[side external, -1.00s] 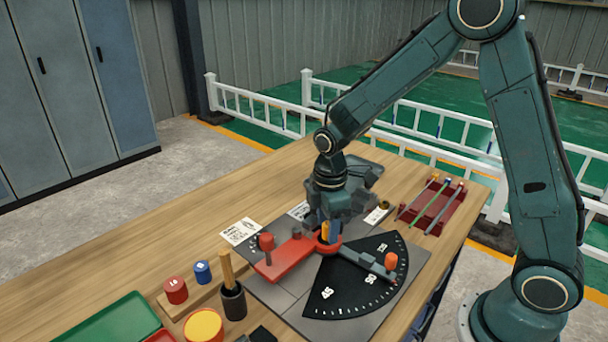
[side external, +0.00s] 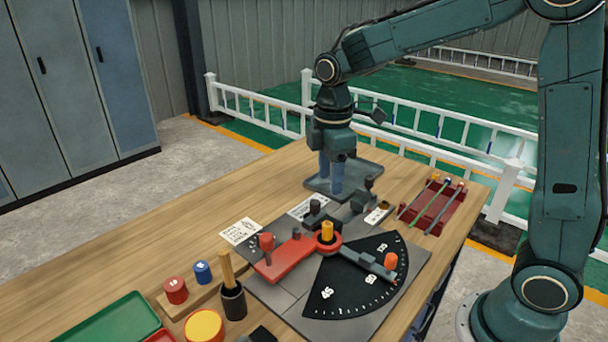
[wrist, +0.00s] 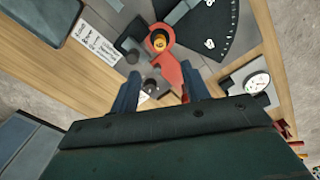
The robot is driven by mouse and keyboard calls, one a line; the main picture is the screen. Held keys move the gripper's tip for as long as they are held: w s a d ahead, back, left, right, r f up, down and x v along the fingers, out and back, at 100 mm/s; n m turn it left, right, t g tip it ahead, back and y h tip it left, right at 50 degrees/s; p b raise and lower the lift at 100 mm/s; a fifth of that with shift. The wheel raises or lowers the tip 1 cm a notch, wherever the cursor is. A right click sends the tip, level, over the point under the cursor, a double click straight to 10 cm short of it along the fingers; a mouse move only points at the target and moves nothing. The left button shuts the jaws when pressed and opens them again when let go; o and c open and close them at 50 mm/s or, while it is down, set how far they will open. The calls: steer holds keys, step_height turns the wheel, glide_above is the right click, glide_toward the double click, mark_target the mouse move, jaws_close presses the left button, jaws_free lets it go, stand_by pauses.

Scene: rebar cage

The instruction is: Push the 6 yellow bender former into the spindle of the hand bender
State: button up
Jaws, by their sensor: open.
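The yellow former (side external: 327,231) stands upright in the red ring at the centre of the hand bender (side external: 283,262). Its top sticks up above the ring. It also shows in the wrist view as a yellow round (wrist: 159,41) inside the red hub, with a dark mark on top. How deep it sits in the spindle I cannot tell. My gripper (side external: 335,190) is open and empty, above and behind the bender, over a grey tray. In the wrist view its two blue fingers (wrist: 162,88) are apart, with nothing between them.
The black angle plate (side external: 345,285) and grey arm with an orange knob (side external: 391,261) lie right of the spindle. A red rack with rods (side external: 433,205) stands at the right. Red and blue formers (side external: 202,272), a dark cup (side external: 233,301) and a green tray (side external: 112,325) are at the left.

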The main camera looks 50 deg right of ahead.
steer(key=shift+r, duration=0.4)
stand_by(0.3)
steer(key=s+r+m+t, duration=0.2)
steer(key=s+m, duration=0.4)
steer(key=s, duration=0.4)
steer(key=s+d+r+m+t, duration=0.1)
steer(key=s+r+m+t, duration=0.2)
steer(key=s+m, duration=0.3)
steer(key=shift+s+r+t, duration=0.3)
steer(key=shift+s+r, duration=0.15)
steer(key=shift+s, duration=1.9)
